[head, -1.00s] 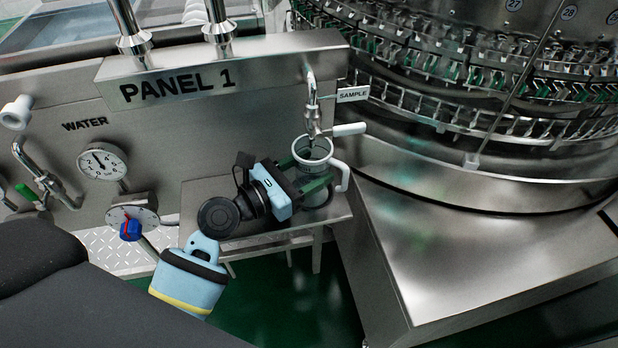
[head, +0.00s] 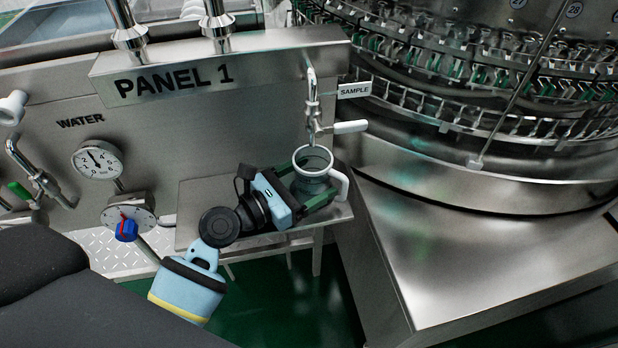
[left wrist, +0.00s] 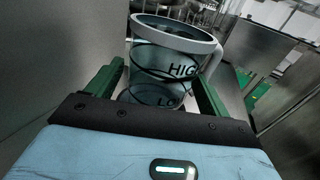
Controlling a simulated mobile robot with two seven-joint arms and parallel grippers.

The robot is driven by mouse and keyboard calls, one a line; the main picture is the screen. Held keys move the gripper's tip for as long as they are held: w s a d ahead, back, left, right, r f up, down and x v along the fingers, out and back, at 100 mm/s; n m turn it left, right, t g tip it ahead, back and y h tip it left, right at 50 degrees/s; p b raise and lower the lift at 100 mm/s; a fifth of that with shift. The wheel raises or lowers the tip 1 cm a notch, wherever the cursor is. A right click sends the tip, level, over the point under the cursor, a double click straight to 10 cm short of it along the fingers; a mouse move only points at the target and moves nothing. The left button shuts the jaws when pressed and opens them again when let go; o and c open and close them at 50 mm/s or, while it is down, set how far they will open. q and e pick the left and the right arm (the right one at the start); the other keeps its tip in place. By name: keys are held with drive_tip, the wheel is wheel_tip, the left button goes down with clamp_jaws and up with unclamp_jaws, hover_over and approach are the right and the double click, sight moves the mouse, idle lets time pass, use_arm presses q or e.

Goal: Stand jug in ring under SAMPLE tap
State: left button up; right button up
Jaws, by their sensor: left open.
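A pale grey jug (head: 314,160) with a white handle on its right is upright below the SAMPLE tap (head: 312,110). The tap's spout ends just above the jug's open rim. In the left wrist view the jug (left wrist: 170,62) shows HIGH and LOW marks with dark curved lines. My left gripper (head: 305,186) reaches in from the left, its green fingers on either side of the jug. In the left wrist view its fingers (left wrist: 157,88) are spread apart, open around the jug. The jug's base is hidden, and I cannot make out the ring. My right gripper is not in view.
A small steel shelf (head: 200,205) is beneath the jug and my left gripper. The SAMPLE sign (head: 354,90) and a white tap lever (head: 350,127) stick out close by. A gauge (head: 97,160) and valve are at left; the washer's steel housing (head: 480,240) is at right.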

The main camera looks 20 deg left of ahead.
use_arm(q)
drive_tip(key=shift+r, duration=0.1)
drive_tip(key=shift+s+a+r, duration=0.1)
drive_tip(key=shift+s, duration=0.05)
drive_tip(key=v, duration=1)
drive_tip(key=shift+s, duration=0.1)
drive_tip(key=shift+s+a, duration=0.4)
drive_tip(key=shift+s, duration=0.1)
drive_tip(key=shift+s+a, duration=0.1)
